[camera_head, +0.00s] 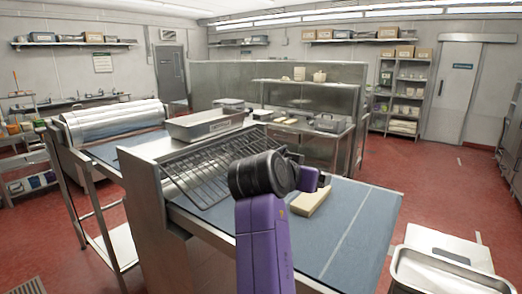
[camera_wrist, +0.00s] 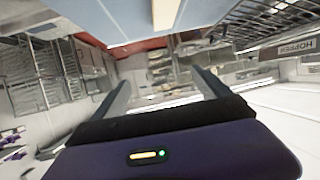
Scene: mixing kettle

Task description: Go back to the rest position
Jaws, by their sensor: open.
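My purple and black arm rises at the bottom middle of the head view, in front of the blue-topped machine table (camera_head: 350,225). In the wrist view, my gripper (camera_wrist: 165,82) shows two dark fingers spread well apart. Nothing is between them. In the head view the fingers are hidden behind the arm's black joint. A pale tan block (camera_head: 311,200) lies on the blue top just right of the arm; it also shows at the top of the wrist view (camera_wrist: 163,14). The wrist view appears tilted far over, with the blue surface along its top.
A wire rack (camera_head: 205,172) and a steel tray (camera_head: 205,124) sit on the machine left of my arm. A steel basin (camera_head: 440,275) stands at the lower right. A label reading HOPPER (camera_wrist: 290,47) shows in the wrist view. Red floor (camera_head: 440,205) is clear at the right.

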